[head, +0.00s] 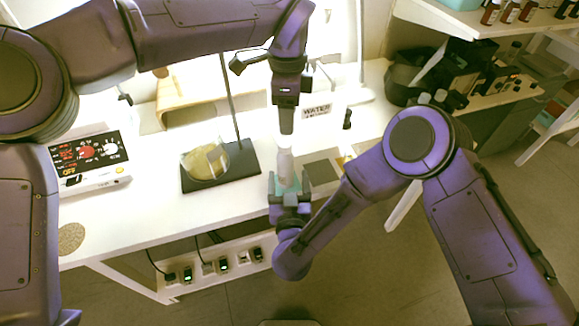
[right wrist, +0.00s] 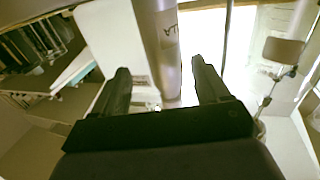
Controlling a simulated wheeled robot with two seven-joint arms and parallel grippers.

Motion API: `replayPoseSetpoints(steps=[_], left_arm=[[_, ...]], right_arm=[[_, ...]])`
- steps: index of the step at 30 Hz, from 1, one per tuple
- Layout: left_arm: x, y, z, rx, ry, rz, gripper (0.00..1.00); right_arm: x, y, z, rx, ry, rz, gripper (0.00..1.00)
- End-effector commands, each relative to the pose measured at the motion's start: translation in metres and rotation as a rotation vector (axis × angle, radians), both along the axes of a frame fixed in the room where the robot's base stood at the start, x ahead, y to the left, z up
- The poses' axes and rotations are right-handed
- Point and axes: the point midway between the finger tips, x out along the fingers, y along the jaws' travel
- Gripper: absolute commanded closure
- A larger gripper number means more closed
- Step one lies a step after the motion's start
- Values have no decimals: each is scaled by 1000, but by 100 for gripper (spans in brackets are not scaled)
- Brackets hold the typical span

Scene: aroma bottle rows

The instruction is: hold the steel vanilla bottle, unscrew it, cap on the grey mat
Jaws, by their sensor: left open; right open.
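The steel vanilla bottle (head: 285,165) stands upright near the front edge of the white bench, pale in the glare. In the right wrist view its shaft (right wrist: 165,45) carries a label, only partly legible. My right gripper (head: 286,183) is open low at the bottle's front; in the right wrist view its fingers (right wrist: 160,72) lie on either side of the shaft with gaps visible. My left gripper (head: 286,122) is open, pointing down just above the bottle's top, which it partly hides. The grey mat (head: 322,173) lies bare just right of the bottle.
A dark stand base (head: 245,168) with a rod and a round glass dish (head: 205,162) are left of the bottle. A WATER sign (head: 317,112) stands behind. A control box (head: 92,160) is far left, and a cork disc (head: 70,239) lies at the front left.

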Motion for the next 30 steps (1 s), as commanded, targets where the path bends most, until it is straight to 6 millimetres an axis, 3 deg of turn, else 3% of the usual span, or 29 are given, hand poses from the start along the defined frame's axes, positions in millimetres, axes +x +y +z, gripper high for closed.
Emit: replayPoseSetpoints(steps=[3, 9, 20, 27, 30], left_arm=[[1, 4, 0, 0, 0, 7, 45], [1, 2, 0, 0, 0, 4, 45], [1, 3, 0, 1, 0, 4, 45], [1, 2, -1, 1, 0, 3, 45], [1, 2, -1, 1, 0, -12, 45]], right_arm=[[27, 2, -1, 4, 1, -2, 25], [58, 4, 0, 1, 0, -1, 25], [66, 5, 0, 0, 0, 3, 25], [66, 4, 0, 0, 1, 2, 100], [66, 4, 0, 0, 1, 2, 100]])
